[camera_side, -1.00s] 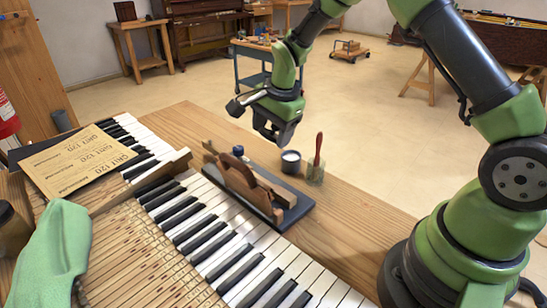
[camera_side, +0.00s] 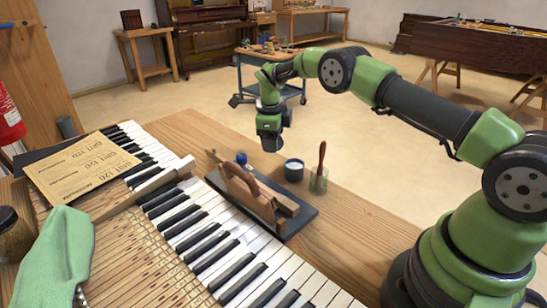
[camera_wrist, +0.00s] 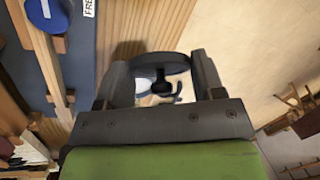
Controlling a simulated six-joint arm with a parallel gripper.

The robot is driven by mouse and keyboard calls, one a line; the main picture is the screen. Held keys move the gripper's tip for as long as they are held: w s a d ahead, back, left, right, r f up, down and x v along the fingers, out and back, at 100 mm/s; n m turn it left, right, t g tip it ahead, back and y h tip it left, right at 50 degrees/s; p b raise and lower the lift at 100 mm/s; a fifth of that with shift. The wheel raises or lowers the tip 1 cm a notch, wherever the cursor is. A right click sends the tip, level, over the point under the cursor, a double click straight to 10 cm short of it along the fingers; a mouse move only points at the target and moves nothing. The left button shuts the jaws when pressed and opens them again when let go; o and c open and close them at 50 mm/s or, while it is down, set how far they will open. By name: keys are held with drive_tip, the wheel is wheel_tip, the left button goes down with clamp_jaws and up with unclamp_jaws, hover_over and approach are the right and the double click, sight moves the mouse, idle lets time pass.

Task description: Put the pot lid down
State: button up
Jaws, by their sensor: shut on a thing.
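My gripper (camera_wrist: 162,72) is shut on the pot lid (camera_wrist: 160,63), a dark round disc with a small dark knob, seen between the two fingers in the wrist view. In the side view my gripper (camera_side: 271,140) points down above the bench, just left of and behind the small dark pot (camera_side: 293,171). The pot is open at the top and shows white contents. The lid cannot be made out clearly in the side view. In the wrist view something white shows beneath the lid, partly hidden by it.
A glass jar with a red-handled brush (camera_side: 319,180) stands right of the pot. The piano keys (camera_side: 225,235) run along the left. Bare bench (camera_side: 360,222) lies to the right.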

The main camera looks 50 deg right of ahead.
sight(274, 164)
drive_tip(key=shift+s+a+x, duration=0.1)
drive_tip(key=shift+a+x, duration=0.05)
drive_tip(key=shift+x, duration=0.75)
drive_tip(key=shift+s+a+x, duration=0.1)
drive_tip(key=shift+a+x, duration=0.1)
drive_tip(key=shift+x, duration=0.7)
drive_tip(key=shift+s+a+x, duration=0.1)
drive_tip(key=shift+a+x, duration=0.05)
drive_tip(key=shift+x, duration=0.75)
drive_tip(key=shift+f, duration=0.2)
drive_tip(key=o, duration=1)
drive_tip(key=shift+c, duration=0.2)
